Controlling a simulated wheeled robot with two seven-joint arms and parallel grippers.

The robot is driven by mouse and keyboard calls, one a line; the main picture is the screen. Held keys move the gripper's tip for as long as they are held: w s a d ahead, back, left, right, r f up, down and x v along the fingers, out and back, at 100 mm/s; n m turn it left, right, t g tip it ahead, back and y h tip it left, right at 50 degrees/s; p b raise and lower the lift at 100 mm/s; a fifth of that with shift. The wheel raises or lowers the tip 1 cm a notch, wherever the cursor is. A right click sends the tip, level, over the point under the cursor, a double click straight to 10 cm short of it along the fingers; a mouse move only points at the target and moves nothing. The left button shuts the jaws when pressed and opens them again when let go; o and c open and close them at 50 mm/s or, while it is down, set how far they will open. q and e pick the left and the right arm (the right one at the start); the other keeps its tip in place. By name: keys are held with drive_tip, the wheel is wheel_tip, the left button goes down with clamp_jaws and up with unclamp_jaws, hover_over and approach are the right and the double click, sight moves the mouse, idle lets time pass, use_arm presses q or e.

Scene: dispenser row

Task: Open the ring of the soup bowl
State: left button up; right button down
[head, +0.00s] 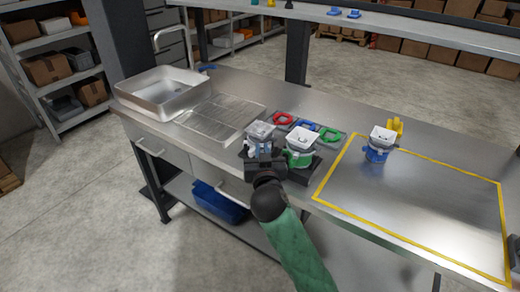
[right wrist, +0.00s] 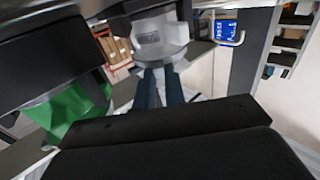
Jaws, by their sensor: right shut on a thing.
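A container with a square grey-white top (head: 261,130) stands at the left of a dark stand on the steel counter. Its grey body, with a small plate, shows in the right wrist view (right wrist: 160,38). I cannot read which container is the soup bowl. My right gripper (head: 262,151) is at its near side, shut on its lower front; the wrist view shows the two dark blue fingers (right wrist: 158,78) close together against it. The exact part held is hidden. A container with a green ring (head: 299,147) stands just to the right. My left gripper is not in view.
Red (head: 282,118), blue (head: 305,125) and green (head: 329,134) rings lie behind the stand. A sink (head: 165,92) is at left.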

drive_tip(key=c, duration=1.4)
unclamp_jaws()
drive_tip(key=shift+c, duration=0.2)
drive_tip(key=shift+s+f, duration=0.1)
drive_tip(key=shift+s, duration=0.2)
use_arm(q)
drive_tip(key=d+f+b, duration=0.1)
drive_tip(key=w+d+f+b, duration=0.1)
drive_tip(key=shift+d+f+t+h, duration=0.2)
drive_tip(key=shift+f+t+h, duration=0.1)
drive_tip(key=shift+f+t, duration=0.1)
use_arm(e)
drive_tip(key=s, duration=0.7)
drive_tip(key=shift+s+d, duration=0.15)
